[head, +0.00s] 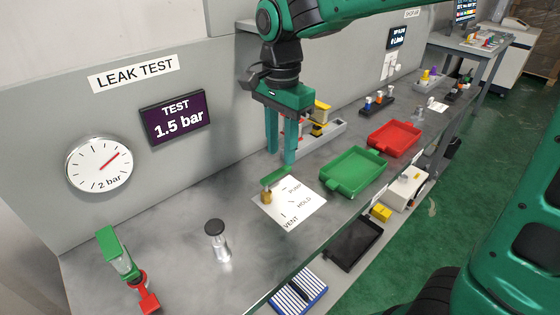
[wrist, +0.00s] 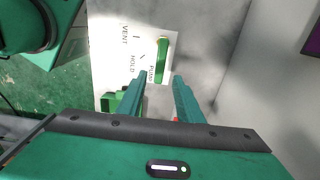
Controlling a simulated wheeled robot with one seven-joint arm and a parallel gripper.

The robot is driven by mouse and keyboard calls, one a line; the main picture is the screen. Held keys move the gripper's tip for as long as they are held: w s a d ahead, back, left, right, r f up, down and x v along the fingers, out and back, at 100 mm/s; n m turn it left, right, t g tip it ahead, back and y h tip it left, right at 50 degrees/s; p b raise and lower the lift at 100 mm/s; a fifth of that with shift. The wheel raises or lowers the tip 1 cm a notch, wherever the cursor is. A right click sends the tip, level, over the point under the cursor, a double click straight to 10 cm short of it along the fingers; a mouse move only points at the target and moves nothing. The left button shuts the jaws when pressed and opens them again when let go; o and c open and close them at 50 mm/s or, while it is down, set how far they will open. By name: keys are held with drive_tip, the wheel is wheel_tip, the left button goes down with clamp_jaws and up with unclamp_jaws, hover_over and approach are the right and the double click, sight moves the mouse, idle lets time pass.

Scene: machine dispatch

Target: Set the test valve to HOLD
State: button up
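The test valve has a brass body (head: 266,195) with a green lever handle (head: 276,175) on top. It stands at the edge of a white card (head: 290,208) marked PUMP, HOLD and VENT. The handle points to the PUMP side, away from HOLD. In the wrist view the handle (wrist: 161,60) lies alongside the card (wrist: 108,50), its near end by the PUMP label. My gripper (head: 281,155) is above and just behind the handle, fingers pointing down. Its fingers (wrist: 159,78) are apart with nothing between them, and they appear clear of the handle.
A dark display (head: 178,117) reads TEST 1.5 bar beside a round gauge (head: 99,164). A black-topped metal part (head: 217,240) and a green-red fixture (head: 127,265) stand left. Green (head: 353,173) and red (head: 395,138) trays lie right. A yellow-topped fixture (head: 320,120) stands behind my gripper.

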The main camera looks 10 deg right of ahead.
sight(281, 169)
drive_tip(key=shift+f, duration=2.25)
clamp_jaws()
